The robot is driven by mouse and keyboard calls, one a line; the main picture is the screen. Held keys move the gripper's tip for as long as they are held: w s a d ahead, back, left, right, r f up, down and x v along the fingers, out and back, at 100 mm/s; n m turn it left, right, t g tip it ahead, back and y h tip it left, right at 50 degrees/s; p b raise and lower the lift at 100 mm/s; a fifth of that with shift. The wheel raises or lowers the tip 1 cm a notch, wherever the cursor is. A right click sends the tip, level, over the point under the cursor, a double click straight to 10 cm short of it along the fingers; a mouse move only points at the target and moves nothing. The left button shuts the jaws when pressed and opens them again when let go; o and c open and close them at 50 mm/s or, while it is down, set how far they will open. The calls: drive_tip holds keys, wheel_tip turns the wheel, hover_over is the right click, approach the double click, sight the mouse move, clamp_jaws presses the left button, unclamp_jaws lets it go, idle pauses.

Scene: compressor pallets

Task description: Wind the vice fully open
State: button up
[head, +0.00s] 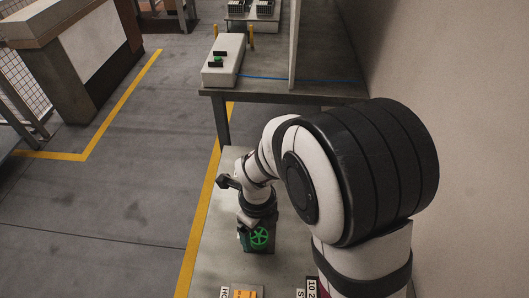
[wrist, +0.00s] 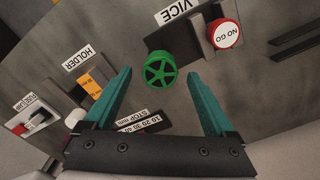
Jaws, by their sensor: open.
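The green handwheel (wrist: 160,70) is a spoked wheel and lies near the VICE label (wrist: 178,11) in the wrist view. It also shows in the head view (head: 260,238), low in the middle, just below the end of my arm. My gripper (wrist: 158,75) has two teal fingers spread wide apart. In the wrist view the wheel appears between the two fingertips, with a gap to each side. The fingers hold nothing. I cannot tell how far the tips are above the wheel. The vice jaws cannot be made out clearly.
A HOLDER label (wrist: 83,58) and orange part (wrist: 94,86) are to the left. A scale plate (wrist: 139,122) lies between the fingers. A second bench (head: 285,96) with a white block (head: 224,68) stands farther back.

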drive_tip(key=shift+f, duration=0.7)
drive_tip(key=c, duration=1.4)
drive_tip(key=shift+o, duration=0.2)
